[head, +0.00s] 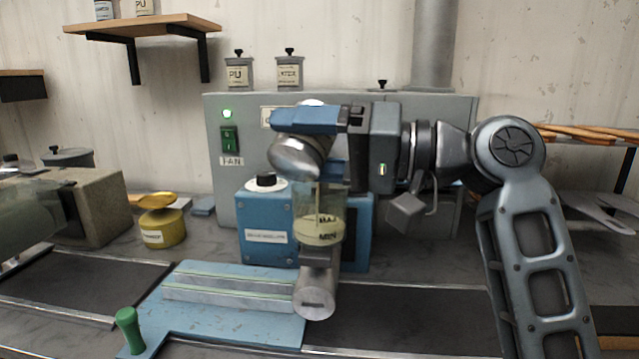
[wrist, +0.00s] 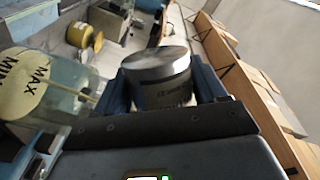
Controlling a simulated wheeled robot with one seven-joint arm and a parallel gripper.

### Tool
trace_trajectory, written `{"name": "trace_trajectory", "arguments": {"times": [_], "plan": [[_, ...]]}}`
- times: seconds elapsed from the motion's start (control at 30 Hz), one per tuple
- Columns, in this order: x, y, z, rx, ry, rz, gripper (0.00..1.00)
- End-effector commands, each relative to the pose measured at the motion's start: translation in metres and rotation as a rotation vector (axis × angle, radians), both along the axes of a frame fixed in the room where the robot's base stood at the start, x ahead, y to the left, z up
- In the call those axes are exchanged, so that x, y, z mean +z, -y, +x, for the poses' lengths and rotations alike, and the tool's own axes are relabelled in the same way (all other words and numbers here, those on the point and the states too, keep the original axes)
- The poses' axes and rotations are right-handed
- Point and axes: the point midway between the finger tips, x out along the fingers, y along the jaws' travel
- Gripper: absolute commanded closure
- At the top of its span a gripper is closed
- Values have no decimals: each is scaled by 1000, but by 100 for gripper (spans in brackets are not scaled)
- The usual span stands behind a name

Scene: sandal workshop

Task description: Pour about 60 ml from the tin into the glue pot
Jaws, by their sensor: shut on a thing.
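The tin is a silvery metal cylinder (head: 297,158) with dark print on its side, which shows in the wrist view (wrist: 165,92). My gripper (head: 322,122) is shut on it with blue fingers and holds it tilted above the glue pot. In the wrist view the pot (wrist: 50,85) is left of the tin. The tin's mouth is hard to make out, and I cannot tell whether liquid is running.
A blue machine box (head: 265,228) stands behind the pot, before a grey cabinet (head: 400,110) with a green fan switch. A blue plate (head: 225,325) with metal rails and a green-handled lever (head: 129,328) lies in front. A yellow pot (head: 162,228) stands to the left.

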Motion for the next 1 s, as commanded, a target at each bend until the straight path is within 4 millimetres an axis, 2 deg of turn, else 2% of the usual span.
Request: {"name": "trace_trajectory", "arguments": {"times": [1.0], "plan": [[-3,1,2,0,-114,40,77]]}}
